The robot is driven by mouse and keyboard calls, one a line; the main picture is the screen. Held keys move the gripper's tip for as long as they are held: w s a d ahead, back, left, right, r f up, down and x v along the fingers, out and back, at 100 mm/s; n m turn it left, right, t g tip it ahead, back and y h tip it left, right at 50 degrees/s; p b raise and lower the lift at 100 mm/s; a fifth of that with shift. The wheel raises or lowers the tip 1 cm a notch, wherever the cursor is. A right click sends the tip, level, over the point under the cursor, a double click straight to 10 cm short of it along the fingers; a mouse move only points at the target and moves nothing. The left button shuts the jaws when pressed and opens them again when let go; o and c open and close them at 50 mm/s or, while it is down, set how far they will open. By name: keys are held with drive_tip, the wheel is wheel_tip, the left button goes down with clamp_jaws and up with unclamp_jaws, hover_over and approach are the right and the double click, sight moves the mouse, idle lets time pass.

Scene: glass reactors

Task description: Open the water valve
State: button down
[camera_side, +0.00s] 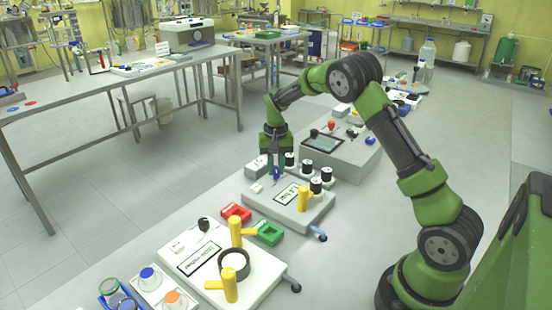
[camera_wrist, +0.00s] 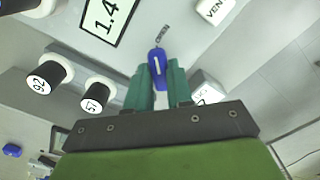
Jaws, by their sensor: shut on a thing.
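The water valve seems to be the small blue handle (camera_wrist: 156,62) on the light grey panel, in the middle of the wrist view. It sits between the two teal fingers of my gripper (camera_wrist: 160,72), which are shut on it from both sides. A small label beside its far end is too blurred to read. In the side view my gripper (camera_side: 276,172) points straight down at the back left part of the grey unit (camera_side: 258,200). There the handle is mostly hidden by the fingers, with only a bit of blue showing.
Several black knobs (camera_wrist: 97,94) with white numbered tops stand left of my gripper. A display (camera_wrist: 108,18) reads 1.4. A white box (camera_wrist: 207,88) and a box marked VEN (camera_wrist: 214,10) lie right. A yellow lever (camera_side: 303,200) stands on the same unit.

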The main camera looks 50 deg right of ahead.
sight(278, 171)
drive_tip(key=c, duration=1)
unclamp_jaws()
wheel_tip(278, 171, up, 17)
drive_tip(key=s+a+r+n+t+y, duration=0.1)
drive_tip(key=s+a+n+t, duration=0.1)
drive_tip(key=s+a, duration=0.7)
drive_tip(key=s+a+r+n+t+y, duration=0.1)
drive_tip(key=s+a+n+t, duration=0.2)
drive_tip(key=s+a, duration=0.6)
drive_tip(key=s+t, duration=0.2)
drive_tip(key=s, duration=0.4)
drive_tip(key=shift+s+a, duration=0.2)
drive_tip(key=shift+s, duration=0.05)
